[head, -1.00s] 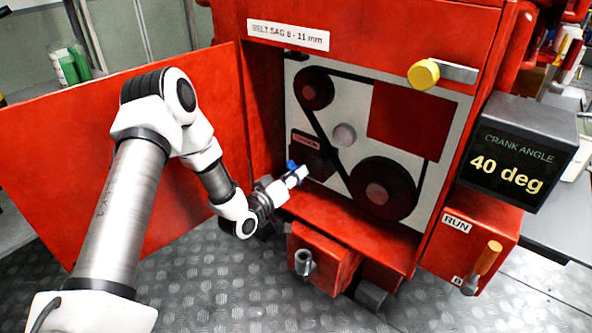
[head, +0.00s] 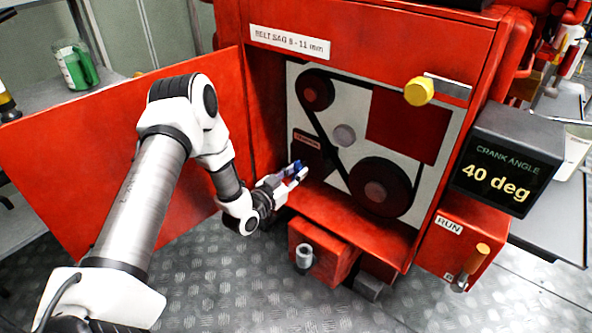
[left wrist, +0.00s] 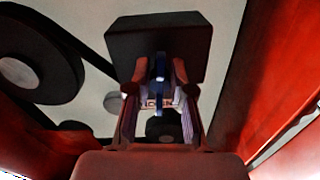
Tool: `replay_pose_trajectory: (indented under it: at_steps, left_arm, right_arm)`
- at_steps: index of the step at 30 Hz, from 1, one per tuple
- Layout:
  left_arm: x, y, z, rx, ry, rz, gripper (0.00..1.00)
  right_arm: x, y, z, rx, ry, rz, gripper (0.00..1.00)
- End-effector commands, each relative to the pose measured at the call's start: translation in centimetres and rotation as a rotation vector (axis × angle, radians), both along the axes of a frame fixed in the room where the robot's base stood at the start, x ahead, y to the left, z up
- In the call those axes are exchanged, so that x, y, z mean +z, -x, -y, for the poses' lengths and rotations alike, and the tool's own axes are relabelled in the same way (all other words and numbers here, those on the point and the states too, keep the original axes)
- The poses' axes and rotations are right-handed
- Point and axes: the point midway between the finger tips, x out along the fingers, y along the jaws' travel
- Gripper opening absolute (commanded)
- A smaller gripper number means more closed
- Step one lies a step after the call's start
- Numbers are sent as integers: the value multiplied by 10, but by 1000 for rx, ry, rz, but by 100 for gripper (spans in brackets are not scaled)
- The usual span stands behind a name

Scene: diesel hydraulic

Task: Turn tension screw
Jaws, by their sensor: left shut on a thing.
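The tension screw shows as a small blue piece (head: 296,167) at the lower left of the open belt compartment, by a dark block (head: 306,148). My left gripper (head: 299,174) is at this piece, its light fingers around it. In the left wrist view the blue piece (left wrist: 160,68) stands upright between the fingers of my left gripper (left wrist: 159,92), in front of the dark block (left wrist: 150,42). The fingers are shut on it. Its far end and its joint with the block are hard to make out. My right gripper is not in view.
A belt (head: 314,128) runs over pulleys beside the screw, the large lower pulley (head: 378,190) to the right. A red door (head: 110,170) stands open behind my left arm. A red ledge (head: 345,215) lies below. A display (head: 505,160) reads 40 deg.

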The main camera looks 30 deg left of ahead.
Motion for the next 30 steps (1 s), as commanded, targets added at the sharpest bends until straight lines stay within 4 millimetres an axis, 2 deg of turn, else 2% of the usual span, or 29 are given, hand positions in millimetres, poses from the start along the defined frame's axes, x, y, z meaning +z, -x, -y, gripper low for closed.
replay_pose_trajectory:
  at_steps: [14, 15, 16, 17, 26, 30]
  left_arm:
    - [1, -1, 0, 1, -17, 4, 0]
    - [1, -1, 0, 1, -17, 4, 32]
    - [1, -1, 0, 1, -17, 4, 43]
    - [1, -1, 0, 1, -17, 4, 46]
    - [0, 1, -1, 1, -16, 1, 46]
    - [-1, 19, -3, 2, -13, -1, 46]
  right_arm:
    - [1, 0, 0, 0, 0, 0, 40]
    - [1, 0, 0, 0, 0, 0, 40]
    - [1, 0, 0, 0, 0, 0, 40]
    - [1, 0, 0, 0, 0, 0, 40]
    - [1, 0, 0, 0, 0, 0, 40]
    - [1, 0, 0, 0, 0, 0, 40]
